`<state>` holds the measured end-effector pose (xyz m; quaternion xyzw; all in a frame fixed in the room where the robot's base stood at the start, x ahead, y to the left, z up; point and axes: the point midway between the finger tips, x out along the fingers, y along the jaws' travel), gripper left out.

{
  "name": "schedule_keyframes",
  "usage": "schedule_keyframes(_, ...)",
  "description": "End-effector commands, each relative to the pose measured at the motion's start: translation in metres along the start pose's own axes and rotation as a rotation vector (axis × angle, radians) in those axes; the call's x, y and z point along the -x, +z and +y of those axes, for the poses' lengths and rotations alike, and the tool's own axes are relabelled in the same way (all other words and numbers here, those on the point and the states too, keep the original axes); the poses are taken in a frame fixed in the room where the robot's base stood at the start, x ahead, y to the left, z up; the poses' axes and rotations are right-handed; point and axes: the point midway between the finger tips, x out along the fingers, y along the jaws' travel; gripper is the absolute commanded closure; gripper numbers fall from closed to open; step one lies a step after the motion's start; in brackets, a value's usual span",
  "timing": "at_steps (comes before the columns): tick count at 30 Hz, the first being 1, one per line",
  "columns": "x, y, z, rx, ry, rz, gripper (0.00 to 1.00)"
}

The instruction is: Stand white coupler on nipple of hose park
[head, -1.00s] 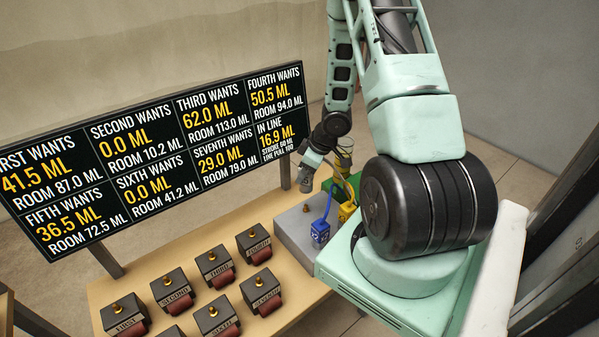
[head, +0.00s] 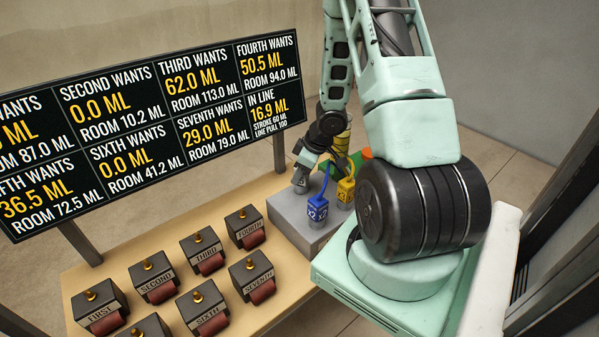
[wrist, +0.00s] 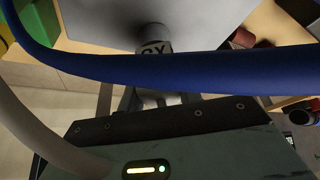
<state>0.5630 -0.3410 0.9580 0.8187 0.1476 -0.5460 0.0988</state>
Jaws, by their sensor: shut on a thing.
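My gripper (head: 300,182) is low over the left part of the grey block of the hose park (head: 290,212), left of the blue coupler. It is shut on the white coupler (wrist: 153,42), whose pale, dark-lettered end shows in the wrist view against the grey block top (wrist: 100,18). In the head view the held coupler is too small to make out clearly. The nipple under it is hidden, and I cannot tell whether the coupler touches it. A pale hose (wrist: 40,125) curves along the lower left of the wrist view.
A blue coupler (head: 317,209) and a yellow coupler (head: 346,190) stand on the block close to my gripper. A blue hose (wrist: 180,76) crosses the wrist view near my fingers. Several dark labelled boxes with brass nipples, such as FOURTH (head: 245,228), stand on the wooden table. A display board (head: 150,125) stands behind.

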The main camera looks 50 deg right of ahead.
Motion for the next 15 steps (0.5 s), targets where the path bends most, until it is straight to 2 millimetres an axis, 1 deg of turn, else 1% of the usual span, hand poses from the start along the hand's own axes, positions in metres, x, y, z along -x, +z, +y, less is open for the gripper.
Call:
schedule_keyframes(8,0.0004,-0.0003,0.0000,0.001,0.000,0.000,0.92)
schedule_keyframes(14,-0.0029,0.0009,-0.0002,0.002,-0.001,0.000,0.92)
schedule_keyframes(15,-0.0027,0.0008,-0.0001,0.002,0.000,0.000,0.60)
